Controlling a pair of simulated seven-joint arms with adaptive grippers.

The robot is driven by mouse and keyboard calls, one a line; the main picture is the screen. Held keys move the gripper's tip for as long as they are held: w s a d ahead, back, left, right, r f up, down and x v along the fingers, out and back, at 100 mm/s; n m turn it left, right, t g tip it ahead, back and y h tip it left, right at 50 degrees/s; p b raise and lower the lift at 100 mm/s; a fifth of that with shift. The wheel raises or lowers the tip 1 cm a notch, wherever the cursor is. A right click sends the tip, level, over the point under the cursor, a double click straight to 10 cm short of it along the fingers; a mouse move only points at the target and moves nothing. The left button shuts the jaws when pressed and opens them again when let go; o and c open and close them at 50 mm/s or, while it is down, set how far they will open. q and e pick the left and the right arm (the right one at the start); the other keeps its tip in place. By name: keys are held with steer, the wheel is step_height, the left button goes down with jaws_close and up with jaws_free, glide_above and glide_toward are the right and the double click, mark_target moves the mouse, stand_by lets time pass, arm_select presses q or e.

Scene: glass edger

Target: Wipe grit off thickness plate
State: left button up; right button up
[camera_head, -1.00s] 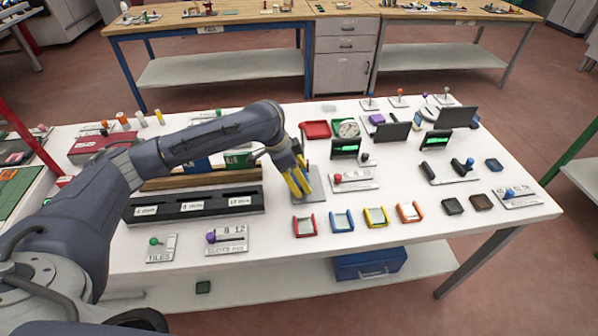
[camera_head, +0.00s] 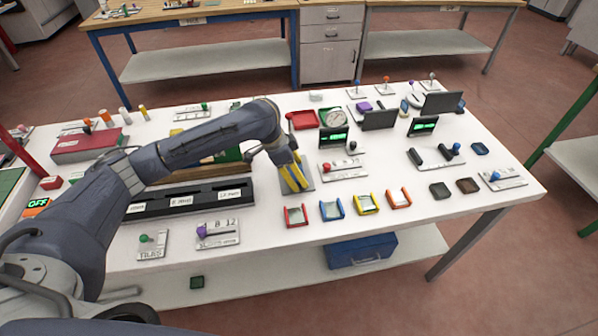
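A flat grey plate (camera_head: 309,187) lies on the white table near its middle, and I take it to be the thickness plate. My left gripper (camera_head: 296,183), with yellow fingers, points down over this plate and covers much of it. Whether the fingertips touch the plate is unclear. The fingers look close together, and whether they hold anything is too small to tell. No grit can be made out on the plate. My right gripper is not in view.
Left of the plate is a black slotted rack (camera_head: 190,201). In front stand small red (camera_head: 295,216), blue, yellow and orange frames. Behind are a red tray (camera_head: 302,120), a dial gauge (camera_head: 337,117) and a green-lit display (camera_head: 333,138). A lever panel (camera_head: 342,169) lies right of the plate.

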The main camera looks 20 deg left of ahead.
arm_select(q)
steer(key=shift+s+a+r, duration=0.1)
steer(key=shift+s+a, duration=0.2)
steer(key=shift+a, duration=0.2)
steer(key=shift+s+a, duration=0.25)
steer(key=shift+a, duration=0.25)
steer(key=shift+d+r, duration=0.1)
steer(key=shift+r, duration=3.85)
steer(key=shift+r+n, duration=0.1)
steer(key=shift+n, duration=0.2)
